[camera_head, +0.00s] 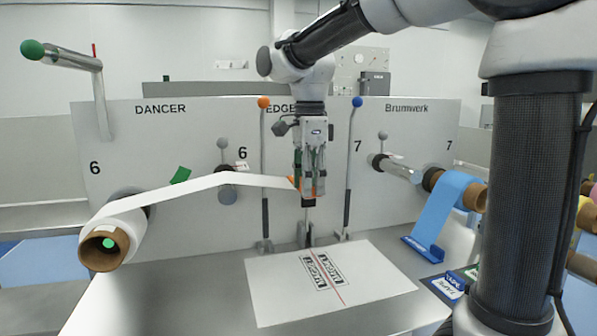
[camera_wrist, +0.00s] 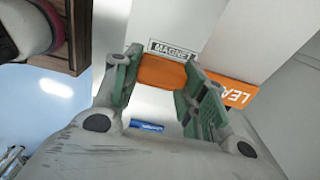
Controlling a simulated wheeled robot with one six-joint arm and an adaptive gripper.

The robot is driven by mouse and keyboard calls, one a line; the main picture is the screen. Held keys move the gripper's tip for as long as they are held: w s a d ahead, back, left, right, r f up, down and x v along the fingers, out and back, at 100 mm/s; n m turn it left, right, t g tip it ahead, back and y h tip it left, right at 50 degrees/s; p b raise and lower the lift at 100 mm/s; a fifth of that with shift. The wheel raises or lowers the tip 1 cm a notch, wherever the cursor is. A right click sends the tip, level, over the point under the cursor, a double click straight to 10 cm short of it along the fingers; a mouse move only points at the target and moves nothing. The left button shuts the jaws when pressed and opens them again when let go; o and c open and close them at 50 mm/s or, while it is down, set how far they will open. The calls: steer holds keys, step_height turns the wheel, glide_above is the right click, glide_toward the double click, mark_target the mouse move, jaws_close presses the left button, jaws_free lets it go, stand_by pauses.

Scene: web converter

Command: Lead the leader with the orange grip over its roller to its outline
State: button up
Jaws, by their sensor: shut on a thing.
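My gripper (camera_head: 310,190) points down at the middle of the machine, shut on the orange grip (camera_head: 294,183) at the end of the white leader (camera_head: 170,191). In the wrist view the orange grip (camera_wrist: 162,73) sits between my green-padded fingers (camera_wrist: 160,82). The leader runs from the white roll (camera_head: 118,232) at the left, up to the roller (camera_head: 228,193) marked 6 and on to my gripper. It bends at the roller and appears to pass over its top. A white plate (camera_head: 375,274) with printed boxed lettering and a red line lies on the table below; I cannot make out an outline.
An orange-knobbed lever (camera_head: 264,150) and a blue-knobbed lever (camera_head: 353,150) stand on either side of my gripper. A blue web (camera_head: 440,212) hangs from a roll at the right to a blue grip (camera_head: 422,249). The grey table (camera_head: 160,290) has free room front left.

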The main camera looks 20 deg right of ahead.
glide_above(321, 284)
step_height(321, 284, down, 22)
steer(key=shift+w+r, duration=0.1)
steer(key=shift+f, duration=1)
steer(key=shift+f, duration=0.35)
stand_by(1.6)
steer(key=o, duration=1.1)
steer(key=shift+o, duration=0.2)
